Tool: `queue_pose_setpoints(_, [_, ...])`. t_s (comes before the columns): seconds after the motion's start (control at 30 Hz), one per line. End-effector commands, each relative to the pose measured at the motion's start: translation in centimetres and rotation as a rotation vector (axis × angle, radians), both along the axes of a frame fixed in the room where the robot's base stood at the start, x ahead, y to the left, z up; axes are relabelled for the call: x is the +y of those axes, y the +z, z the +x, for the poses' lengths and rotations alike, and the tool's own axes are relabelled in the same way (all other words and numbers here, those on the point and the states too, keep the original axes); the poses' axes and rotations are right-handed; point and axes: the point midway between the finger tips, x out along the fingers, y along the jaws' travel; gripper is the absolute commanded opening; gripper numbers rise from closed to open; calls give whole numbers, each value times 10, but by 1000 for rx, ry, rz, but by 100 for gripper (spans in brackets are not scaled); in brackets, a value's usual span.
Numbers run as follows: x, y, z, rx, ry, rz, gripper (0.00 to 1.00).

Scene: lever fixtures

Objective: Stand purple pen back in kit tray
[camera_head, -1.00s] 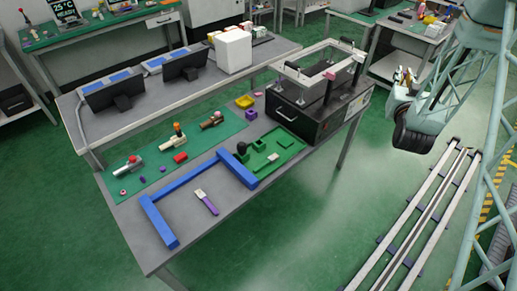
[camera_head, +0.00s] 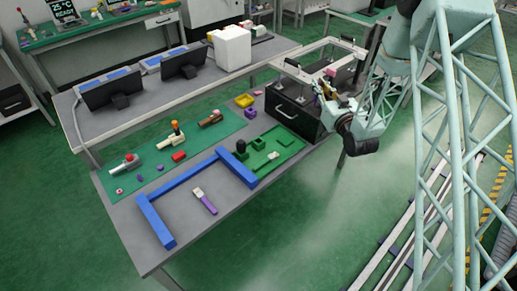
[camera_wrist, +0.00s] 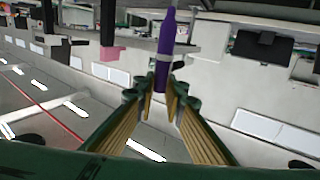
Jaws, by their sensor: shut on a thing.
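My gripper (camera_wrist: 166,100) is shut on the purple pen (camera_wrist: 165,48), which has a pale band and a narrow tip, in the wrist view. In the head view my gripper (camera_head: 322,88) is beside the black box with the raised frame, and the pen is too small to make out. The green kit tray (camera_head: 288,141) lies on the grey table, to the left of and below my gripper in the picture. It holds small green blocks and a dark round knob.
A blue bracket (camera_head: 187,180) borders the tray. A purple-handled tool (camera_head: 206,201) lies in front. A green mat (camera_head: 152,158) holds several fixtures.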

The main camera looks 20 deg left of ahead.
Motion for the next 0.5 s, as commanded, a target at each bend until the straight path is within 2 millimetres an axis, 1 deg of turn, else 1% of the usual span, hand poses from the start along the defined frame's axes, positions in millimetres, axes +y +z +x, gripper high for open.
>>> queue_pose_setpoints(0.03, [18, -12, -4, 0, 35, 1, 4])
queue_pose_setpoints(0.1, [42, -25, -11, 1, 84, 1, 4])
queue_pose_setpoints(0.27, [95, -54, -31, 1, 198, 3, 4])
queue_pose_setpoints(0.4, [139, -79, -52, 1, 297, 4, 4])
queue_pose_setpoints(0.5, [166, -97, -68, 2, 360, 4, 4])
